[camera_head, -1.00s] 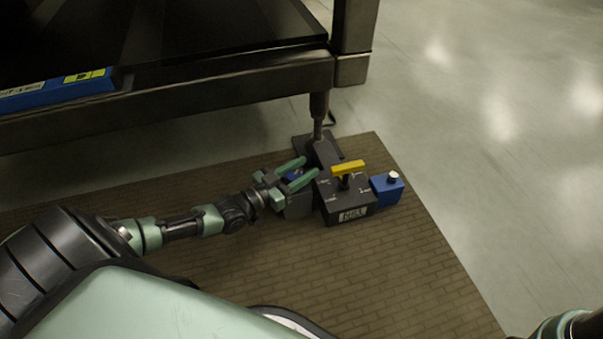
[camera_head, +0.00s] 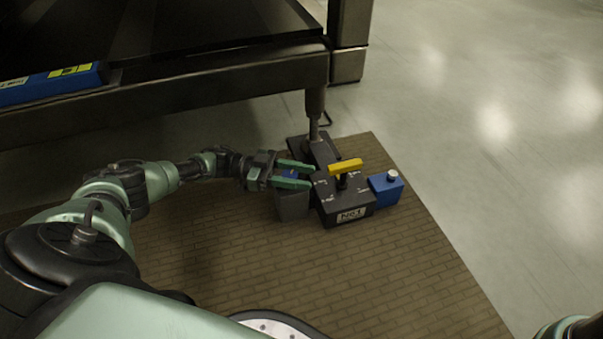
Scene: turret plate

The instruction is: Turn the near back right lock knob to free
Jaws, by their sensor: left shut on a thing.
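A black box (camera_head: 345,207) labelled "No.1" stands on the brown mat, with a yellow T-shaped handle (camera_head: 345,166) on top. A grey block (camera_head: 292,206) adjoins its left side. My left gripper (camera_head: 312,176) reaches in from the left above this block, its green fingers pointing right. It is shut on a small blue knob (camera_head: 290,173), of which only a little shows between the fingers. The knob's exact angle and any mark on it are hidden. My right gripper is out of view.
A blue block (camera_head: 385,191) with a silver cap adjoins the box's right side. Behind it, a metal leg (camera_head: 314,112) carries a dark platform (camera_head: 200,84) that overhangs the far left. The brown mat (camera_head: 400,270) is clear in front, and bare floor lies right.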

